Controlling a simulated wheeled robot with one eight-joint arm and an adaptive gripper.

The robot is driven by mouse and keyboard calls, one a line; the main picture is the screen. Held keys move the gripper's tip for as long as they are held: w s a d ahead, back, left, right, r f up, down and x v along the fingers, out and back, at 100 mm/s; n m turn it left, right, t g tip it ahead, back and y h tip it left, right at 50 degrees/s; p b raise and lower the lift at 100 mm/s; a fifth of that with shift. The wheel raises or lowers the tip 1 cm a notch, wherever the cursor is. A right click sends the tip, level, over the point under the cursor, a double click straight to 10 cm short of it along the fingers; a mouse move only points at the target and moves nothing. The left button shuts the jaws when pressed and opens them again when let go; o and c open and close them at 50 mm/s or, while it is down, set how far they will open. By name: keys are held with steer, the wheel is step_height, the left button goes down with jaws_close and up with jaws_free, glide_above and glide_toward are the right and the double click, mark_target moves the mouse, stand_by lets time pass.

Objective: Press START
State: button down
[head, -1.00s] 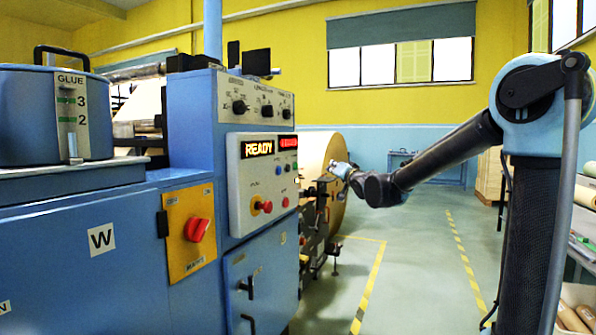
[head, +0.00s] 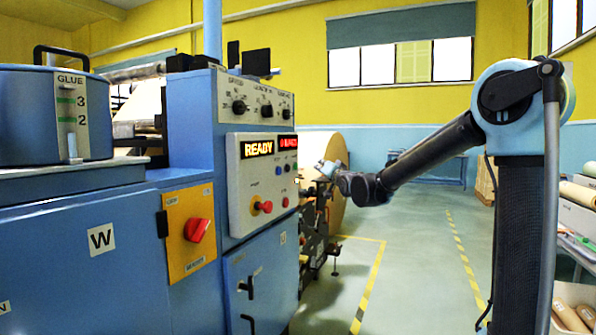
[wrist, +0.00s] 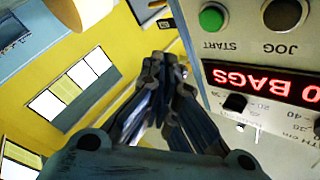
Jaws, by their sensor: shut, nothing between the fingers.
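The green START button (wrist: 211,18) shows at the top of the wrist view, upside down, with its START label below it in the picture. A dark JOG button (wrist: 283,14) sits to its right. My gripper (wrist: 165,62) is shut and empty, its fingertips apart from the button, to the lower left of it in the picture. In the head view my gripper (head: 326,168) is just right of the grey control panel (head: 260,182). I cannot make out the START button there.
The panel's amber display (head: 258,149) reads READY, beside a red display (head: 288,142). A red emergency-style knob (head: 264,207) and a red rotary switch (head: 197,230) are on the machine front. A large kraft roll (head: 335,150) stands behind my gripper.

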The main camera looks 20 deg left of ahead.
mark_target(296, 166)
steer(key=shift+w+a, duration=0.15)
steer(key=shift+a, duration=2.7)
steer(key=shift+a, duration=0.2)
steer(key=shift+a, duration=0.3)
